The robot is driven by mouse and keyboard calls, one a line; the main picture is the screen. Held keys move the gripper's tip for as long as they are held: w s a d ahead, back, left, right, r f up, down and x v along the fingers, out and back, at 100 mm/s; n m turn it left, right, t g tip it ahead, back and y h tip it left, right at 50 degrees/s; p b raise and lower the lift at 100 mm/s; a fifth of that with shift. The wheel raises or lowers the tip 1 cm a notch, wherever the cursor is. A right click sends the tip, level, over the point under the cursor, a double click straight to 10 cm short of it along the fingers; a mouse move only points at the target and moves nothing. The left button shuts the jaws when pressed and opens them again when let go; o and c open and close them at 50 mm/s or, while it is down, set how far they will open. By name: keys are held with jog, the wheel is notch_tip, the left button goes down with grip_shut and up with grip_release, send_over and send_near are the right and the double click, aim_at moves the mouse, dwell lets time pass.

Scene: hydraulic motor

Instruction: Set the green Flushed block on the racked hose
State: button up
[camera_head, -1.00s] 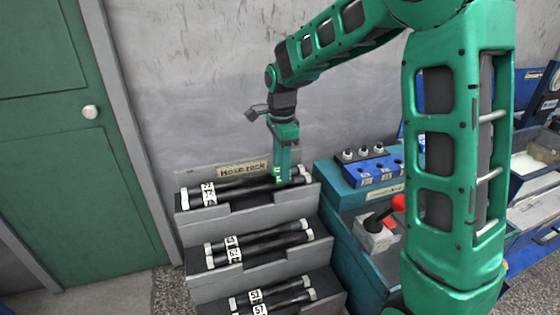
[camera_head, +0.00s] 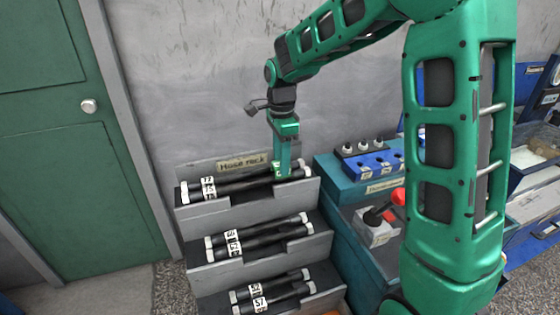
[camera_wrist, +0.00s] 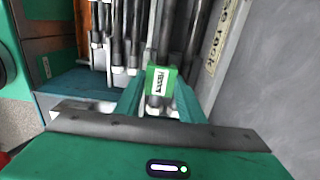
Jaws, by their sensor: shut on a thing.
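My gripper (camera_head: 284,172) is at the right end of the top step of the hose rack (camera_head: 250,203). In the wrist view my gripper (camera_wrist: 158,100) is shut on a green block (camera_wrist: 160,84) with a white label, whose lettering is too small to read surely. The block also shows small in the head view (camera_head: 277,170). It is over the white-ended tip of a black hose (camera_head: 240,189) on the top step; whether it touches the hose is unclear. More black hoses with white number tags lie on the middle step (camera_head: 260,239) and the bottom step (camera_head: 272,292).
A teal cabinet (camera_head: 345,188) stands right of the rack, with a blue block of fittings (camera_head: 372,165) on top and a red-and-black object (camera_head: 385,208) lower down. A grey wall is close behind. A green door (camera_head: 60,180) is at left.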

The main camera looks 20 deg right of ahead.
jog(key=shift+f, duration=1.15)
dwell(0.4)
jog(key=o, duration=1.1)
jog(key=shift+r, duration=0.1)
notch_tip(320, 180, up, 11)
